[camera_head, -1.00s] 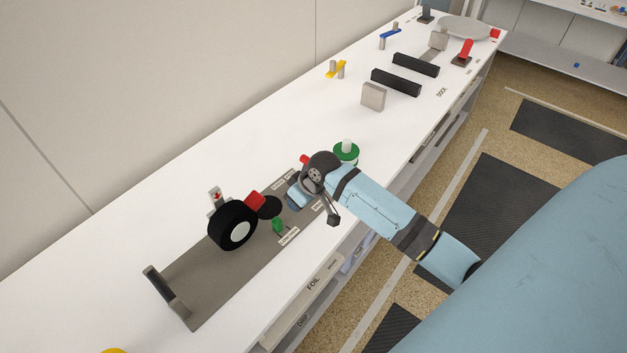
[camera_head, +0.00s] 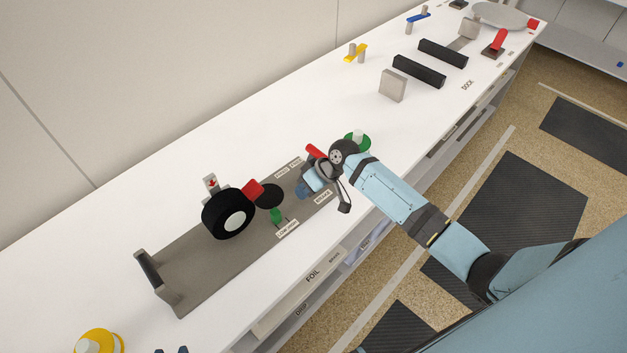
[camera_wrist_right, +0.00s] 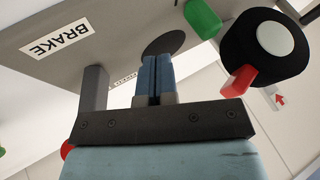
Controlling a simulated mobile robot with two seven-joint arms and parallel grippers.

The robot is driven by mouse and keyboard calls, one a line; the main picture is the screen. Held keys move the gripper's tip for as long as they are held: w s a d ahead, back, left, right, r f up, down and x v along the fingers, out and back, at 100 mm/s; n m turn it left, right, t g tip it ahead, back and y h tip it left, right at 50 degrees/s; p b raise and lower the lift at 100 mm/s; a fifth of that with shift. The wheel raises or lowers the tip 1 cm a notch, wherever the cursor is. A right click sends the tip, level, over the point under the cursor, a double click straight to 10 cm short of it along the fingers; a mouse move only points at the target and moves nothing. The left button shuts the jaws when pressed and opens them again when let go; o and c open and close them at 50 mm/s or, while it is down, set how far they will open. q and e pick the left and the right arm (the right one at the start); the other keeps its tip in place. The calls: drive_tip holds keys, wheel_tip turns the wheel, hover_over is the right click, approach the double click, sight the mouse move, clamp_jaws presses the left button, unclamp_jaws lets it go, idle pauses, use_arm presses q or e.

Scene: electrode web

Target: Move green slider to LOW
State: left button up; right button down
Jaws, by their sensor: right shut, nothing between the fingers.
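The green slider (camera_head: 277,215) stands upright on the grey base plate (camera_head: 190,275), behind a small white label (camera_head: 287,229) whose words look like LOW and HIGH. In the right wrist view the green slider (camera_wrist_right: 203,18) is at the top, right of the fingertips and apart from them. My right gripper (camera_head: 303,189) is shut and empty over the right end of the plate, to the right of the slider. Its blue fingers (camera_wrist_right: 153,75) are together in the wrist view. Small dark blue tips at the bottom edge may be my left gripper (camera_head: 171,350).
A black roll (camera_head: 228,214), a red block (camera_head: 252,189) and a black disc (camera_head: 269,196) are left of my right gripper. A BRAKE label (camera_wrist_right: 58,37) is near it. A green knob (camera_head: 358,139) stands behind. The white table (camera_head: 130,190) is clear at the back left.

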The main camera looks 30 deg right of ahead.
sight(278, 210)
use_arm(q)
drive_tip(key=shift+r, duration=0.25)
use_arm(e)
drive_tip(key=x, duration=0.3)
drive_tip(key=shift+a, duration=0.3)
use_arm(q)
drive_tip(key=shift+r+p, duration=0.3)
drive_tip(key=shift+p, duration=0.25)
use_arm(e)
drive_tip(key=shift+s+a, duration=0.2)
drive_tip(key=shift+a, duration=0.35)
drive_tip(key=shift+s+a, duration=0.2)
drive_tip(key=shift+a, duration=0.35)
use_arm(q)
drive_tip(key=shift+d+r, duration=0.1)
drive_tip(key=shift+d, duration=0.05)
use_arm(e)
drive_tip(key=shift+s+a, duration=0.15)
drive_tip(key=shift+a, duration=0.3)
